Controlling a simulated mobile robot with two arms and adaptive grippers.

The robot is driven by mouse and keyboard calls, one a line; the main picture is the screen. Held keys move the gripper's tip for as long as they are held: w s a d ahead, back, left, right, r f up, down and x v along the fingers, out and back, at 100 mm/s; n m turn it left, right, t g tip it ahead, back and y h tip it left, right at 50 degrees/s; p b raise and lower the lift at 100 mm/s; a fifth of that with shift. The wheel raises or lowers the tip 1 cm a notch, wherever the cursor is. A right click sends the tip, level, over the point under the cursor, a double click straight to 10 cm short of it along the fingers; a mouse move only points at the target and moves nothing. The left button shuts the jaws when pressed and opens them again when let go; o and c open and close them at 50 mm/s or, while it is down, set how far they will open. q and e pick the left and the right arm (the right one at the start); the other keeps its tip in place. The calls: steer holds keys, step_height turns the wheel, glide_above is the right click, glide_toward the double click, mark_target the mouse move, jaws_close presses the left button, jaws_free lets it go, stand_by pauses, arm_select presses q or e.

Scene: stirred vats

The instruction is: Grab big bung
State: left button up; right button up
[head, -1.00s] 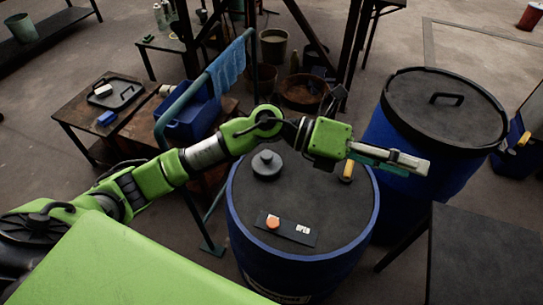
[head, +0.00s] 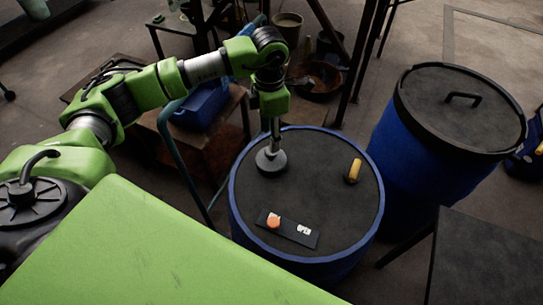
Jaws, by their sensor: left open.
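The big bung, a grey disc-shaped plug with a knob (head: 271,162), sits on the dark top of the blue vat (head: 233,205), toward its back left. My left gripper (head: 274,142) points straight down at the bung's knob, with its fingers at or just above it. The gripper is open, and I cannot tell whether the fingers touch the knob. My right gripper is not in view.
A yellow handle (head: 354,171) stands on the vat top to the right. A dark plate with an orange knob (head: 273,220) lies nearer. A second blue vat with a black lid (head: 455,109) stands at right. A dark table (head: 490,265) is at lower right.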

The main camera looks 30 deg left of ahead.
mark_target(271, 158)
arm_select(q)
step_height(271, 158, down, 3)
steer(key=shift+f, duration=0.15)
steer(key=shift+d+f+p, duration=0.1)
steer(key=shift+f+p, duration=0.5)
steer(key=shift+p, duration=0.2)
step_height(271, 158, down, 4)
steer(key=shift+w+r+p, duration=0.1)
steer(key=shift+r+p, duration=0.1)
steer(key=shift+p, duration=0.5)
steer(key=shift+f, duration=0.3)
steer(key=c, duration=1.2)
